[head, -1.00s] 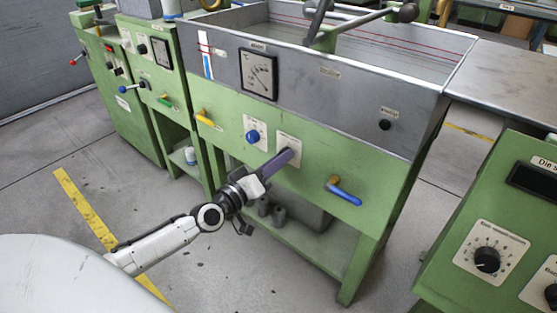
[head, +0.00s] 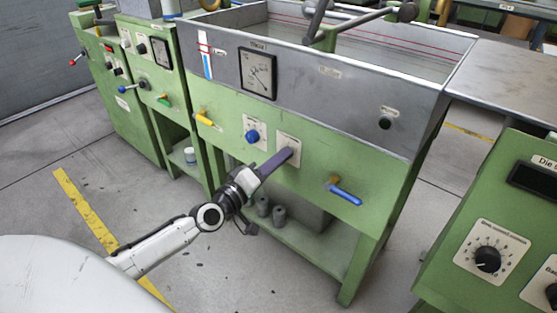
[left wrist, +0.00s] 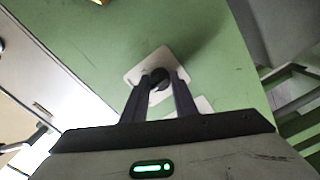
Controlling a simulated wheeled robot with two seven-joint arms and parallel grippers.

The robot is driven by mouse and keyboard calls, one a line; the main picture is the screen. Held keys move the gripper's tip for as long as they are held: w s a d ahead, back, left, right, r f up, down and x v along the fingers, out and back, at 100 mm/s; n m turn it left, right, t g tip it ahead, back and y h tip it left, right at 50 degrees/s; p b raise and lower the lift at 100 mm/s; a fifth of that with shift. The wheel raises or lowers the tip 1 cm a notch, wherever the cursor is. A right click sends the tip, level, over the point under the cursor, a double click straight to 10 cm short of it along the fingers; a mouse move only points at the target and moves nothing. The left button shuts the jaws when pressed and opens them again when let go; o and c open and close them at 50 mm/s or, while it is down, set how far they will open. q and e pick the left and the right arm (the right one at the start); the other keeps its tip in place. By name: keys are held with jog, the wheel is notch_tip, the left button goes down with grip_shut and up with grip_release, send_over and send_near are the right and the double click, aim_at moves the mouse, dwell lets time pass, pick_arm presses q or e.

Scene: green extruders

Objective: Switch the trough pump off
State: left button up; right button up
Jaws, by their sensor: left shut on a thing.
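The trough (head: 400,107) is a grey metal tank on a green cabinet. Its green front carries two pale plates: one with a blue knob (head: 252,136), and to its right a second plate (head: 289,140) where my left gripper (head: 287,154) reaches. In the left wrist view, a dark round knob (left wrist: 158,77) sits on a pale plate (left wrist: 136,75), between the tips of my left gripper (left wrist: 157,84). The fingers are shut on this knob. In the head view the fingers hide the knob. The plate lettering is too small to read. My right gripper is not in view.
Right of the gripper is a blue-handled valve (head: 344,194); upper left is a yellow handle (head: 204,118). A gauge (head: 258,75) and black knob (head: 385,123) sit on the tank front. A green control panel (head: 470,225) stands at right. Floor before the cabinet is clear.

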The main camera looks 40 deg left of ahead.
pick_arm(q)
jog(key=o, duration=1)
jog(key=shift+o, duration=0.2)
jog(key=s, duration=1)
jog(key=shift+s+a+p, duration=0.2)
jog(key=shift+a+p, duration=0.15)
jog(key=shift+a, duration=0.1)
